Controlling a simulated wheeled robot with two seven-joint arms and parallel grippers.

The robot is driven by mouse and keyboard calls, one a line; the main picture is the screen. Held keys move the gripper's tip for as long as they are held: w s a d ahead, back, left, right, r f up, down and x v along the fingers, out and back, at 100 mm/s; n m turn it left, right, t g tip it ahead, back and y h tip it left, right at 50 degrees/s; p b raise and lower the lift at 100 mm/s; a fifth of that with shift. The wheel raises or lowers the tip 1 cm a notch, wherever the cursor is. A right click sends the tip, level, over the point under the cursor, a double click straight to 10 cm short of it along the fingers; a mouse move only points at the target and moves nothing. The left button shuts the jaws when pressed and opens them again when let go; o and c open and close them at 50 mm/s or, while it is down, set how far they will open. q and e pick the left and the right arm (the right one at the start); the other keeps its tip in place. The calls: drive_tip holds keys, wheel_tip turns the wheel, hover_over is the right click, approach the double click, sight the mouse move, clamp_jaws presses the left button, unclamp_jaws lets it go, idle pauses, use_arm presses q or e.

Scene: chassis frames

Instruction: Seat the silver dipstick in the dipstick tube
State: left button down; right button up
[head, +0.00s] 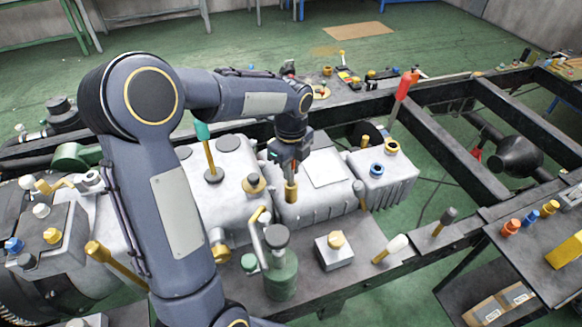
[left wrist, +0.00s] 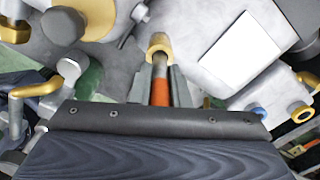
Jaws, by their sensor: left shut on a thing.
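My left gripper (head: 290,168) hangs upright over the middle housing and is shut on the dipstick. In the left wrist view, its fingers (left wrist: 160,88) close on both sides of the dipstick (left wrist: 160,94), which shows an orange grip and a silver-grey shaft. The shaft runs down to a tan-gold tube (left wrist: 157,40), and its lower end meets the tube's mouth. How deep it sits is hidden. In the head view the tube (head: 291,193) stands directly below my left fingers, which hide most of the dipstick. My right gripper is not in view.
A teal-handled rod (head: 205,150) stands left of my gripper. A tilted red-handled rod (head: 402,90) stands to the right, above a yellow ring (head: 392,147). A green canister (head: 281,270) and a grey block (head: 334,252) stand in front. Black frame rails (head: 440,135) lie at right.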

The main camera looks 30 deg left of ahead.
use_arm(q)
drive_tip(key=shift+f, duration=0.15)
drive_tip(key=c, duration=1.4)
unclamp_jaws()
wheel_tip(320, 180, up, 12)
drive_tip(key=shift+r+p, duration=0.2)
drive_tip(key=shift+p, duration=0.1)
